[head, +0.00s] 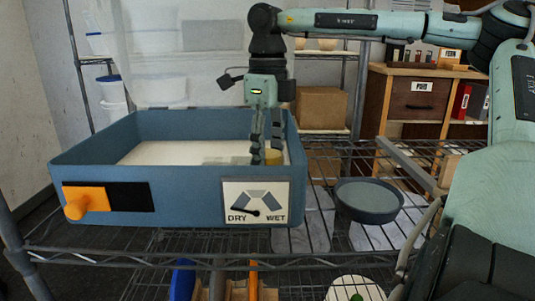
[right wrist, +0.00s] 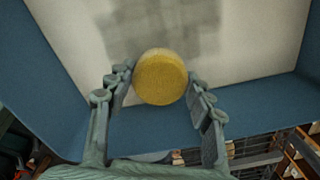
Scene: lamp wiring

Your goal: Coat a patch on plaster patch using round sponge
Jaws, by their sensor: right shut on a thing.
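The plaster patch (head: 165,148) is a pale cream surface inside a blue open box (head: 110,165) on the wire shelf. It also fills the upper part of the right wrist view (right wrist: 265,55). A darker greyish area (right wrist: 150,30) shows on it; I cannot tell whether it is damp or shadow. My right gripper (head: 266,158) reaches down into the box at its right side. Whether the sponge touches the plaster is unclear. My left gripper is not in view.
A DRY/WET dial (head: 256,202) and an orange knob on a black plate (head: 76,209) sit on the box front. A round grey bowl (head: 369,201) stands right of the box. A cardboard box (head: 320,107) stands behind. The box walls surround my gripper.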

